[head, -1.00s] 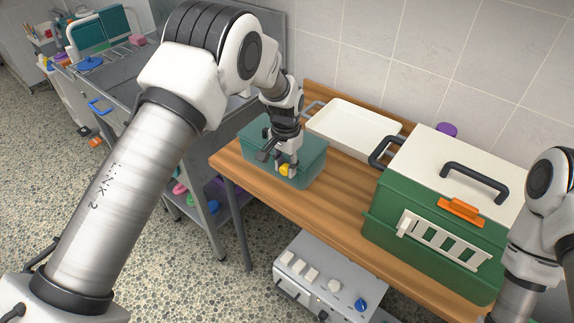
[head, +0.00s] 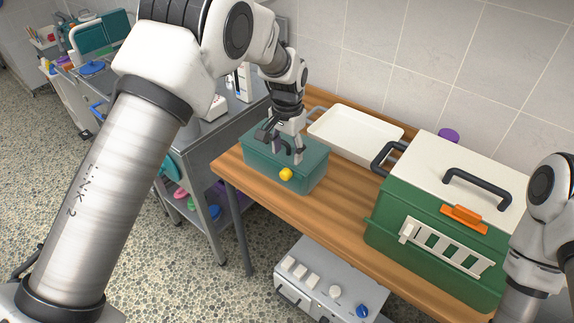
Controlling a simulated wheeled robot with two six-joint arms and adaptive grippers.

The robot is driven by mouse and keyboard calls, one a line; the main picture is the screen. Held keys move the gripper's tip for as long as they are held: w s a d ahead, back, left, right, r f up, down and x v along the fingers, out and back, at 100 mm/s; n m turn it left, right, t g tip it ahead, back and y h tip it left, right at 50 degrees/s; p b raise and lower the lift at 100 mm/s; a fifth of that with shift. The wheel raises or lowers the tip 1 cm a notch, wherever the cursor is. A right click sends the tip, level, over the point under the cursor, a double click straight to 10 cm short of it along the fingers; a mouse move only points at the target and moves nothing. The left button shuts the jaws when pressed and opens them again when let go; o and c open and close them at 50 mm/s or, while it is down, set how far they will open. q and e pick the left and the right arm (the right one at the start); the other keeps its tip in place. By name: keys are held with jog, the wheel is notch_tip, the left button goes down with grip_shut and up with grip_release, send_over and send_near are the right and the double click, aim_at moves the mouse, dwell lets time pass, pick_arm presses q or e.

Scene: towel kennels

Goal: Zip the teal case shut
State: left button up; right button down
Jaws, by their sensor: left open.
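The teal case (head: 313,175) sits on the left end of the wooden table, a box with a flat lid. How far the zip is closed is too small to tell. Part of my right arm shows at the right edge; its gripper is out of view.
A white tray (head: 355,135) lies behind the case. A green carrier (head: 436,220) with a white top and dark handles fills the table's right. Bare wood (head: 325,208) lies between. A grey cart (head: 205,150) stands left, a grey switch box (head: 322,285) below.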

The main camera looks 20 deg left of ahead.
aim_at(287, 171)
pick_arm(q)
notch_tip(287, 171, up, 5)
jog(key=shift+f, duration=0.2)
jog(key=s+a+f+n+g+b, duration=0.1)
jog(key=s+a+f+g, duration=0.15)
jog(key=s+f, duration=0.85)
jog(key=s+a+f+g+b, duration=0.1)
jog(key=s+f+g, duration=0.2)
jog(key=s+f, duration=0.8)
jog(key=s+a+f+n+t+b, duration=0.1)
jog(key=s+f, duration=0.4)
jog(key=s, duration=0.5)
jog(key=s+a+f+n+t, duration=0.1)
jog(key=s+f, duration=0.4)
jog(key=s, duration=0.4)
jog(key=w+t, duration=0.1)
jog(key=w, duration=0.1)
jog(key=w+n+t, duration=0.1)
jog(key=w+t, duration=0.1)
jog(key=shift+w+r+t, duration=0.1)
jog(key=shift+r+t, duration=0.1)
jog(key=shift+t, duration=0.05)
